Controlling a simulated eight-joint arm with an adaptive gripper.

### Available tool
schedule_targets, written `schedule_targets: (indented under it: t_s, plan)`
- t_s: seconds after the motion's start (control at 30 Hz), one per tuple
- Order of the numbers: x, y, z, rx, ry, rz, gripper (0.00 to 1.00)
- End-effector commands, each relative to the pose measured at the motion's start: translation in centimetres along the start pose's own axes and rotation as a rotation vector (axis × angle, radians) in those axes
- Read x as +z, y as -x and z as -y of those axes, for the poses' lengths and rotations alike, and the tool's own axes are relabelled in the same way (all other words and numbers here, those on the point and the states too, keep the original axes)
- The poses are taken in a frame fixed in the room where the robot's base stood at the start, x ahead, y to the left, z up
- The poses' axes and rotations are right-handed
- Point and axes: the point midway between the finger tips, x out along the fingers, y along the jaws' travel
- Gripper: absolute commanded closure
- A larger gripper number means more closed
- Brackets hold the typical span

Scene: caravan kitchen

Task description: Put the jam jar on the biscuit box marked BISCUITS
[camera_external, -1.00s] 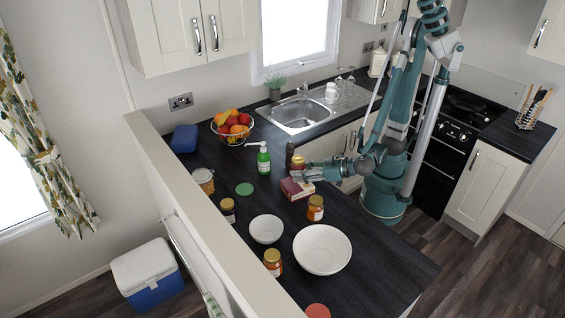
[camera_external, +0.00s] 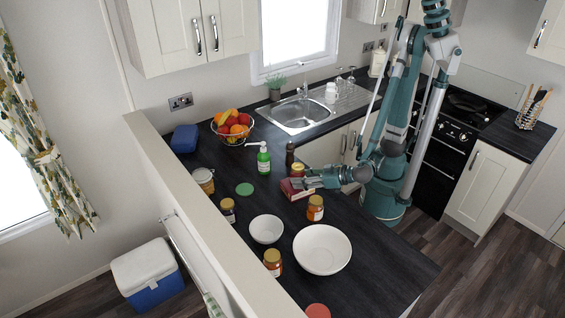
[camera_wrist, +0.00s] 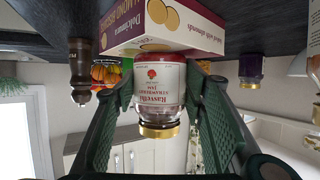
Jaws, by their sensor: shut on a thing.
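The jam jar (camera_external: 297,169), with a strawberry jam label and a gold lid, is between the fingers of my gripper (camera_external: 303,182). In the wrist view, which is upside down, the jar (camera_wrist: 158,85) fills the middle and a finger presses each side. The dark red and cream biscuit box (camera_external: 290,191) lies on the counter, partly hidden by my gripper. In the wrist view the box (camera_wrist: 165,25) shows almond biscuit lettering. The jar's base is at or just over the box; I cannot tell whether they touch.
A dark pepper mill (camera_external: 290,158) and a green bottle (camera_external: 263,160) stand behind and left of the box. A fruit basket (camera_external: 232,128) is farther back.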

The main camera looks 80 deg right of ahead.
Motion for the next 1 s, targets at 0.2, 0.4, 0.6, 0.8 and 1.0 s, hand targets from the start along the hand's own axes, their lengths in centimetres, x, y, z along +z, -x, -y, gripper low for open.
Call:
schedule_targets:
  t_s: [0.2,0.4,0.6,0.8,1.0]
  plan:
    - [0.2,-0.1,0.0,0.000,0.000,0.000,0.43]
    - [0.2,-0.1,0.0,0.000,0.000,0.000,0.43]
    - [0.1,0.0,0.0,0.000,0.000,0.000,0.43]
    - [-0.1,0.6,0.0,-0.001,0.000,0.000,0.43]
    - [-0.1,2.0,0.1,-0.002,0.001,0.000,0.43]
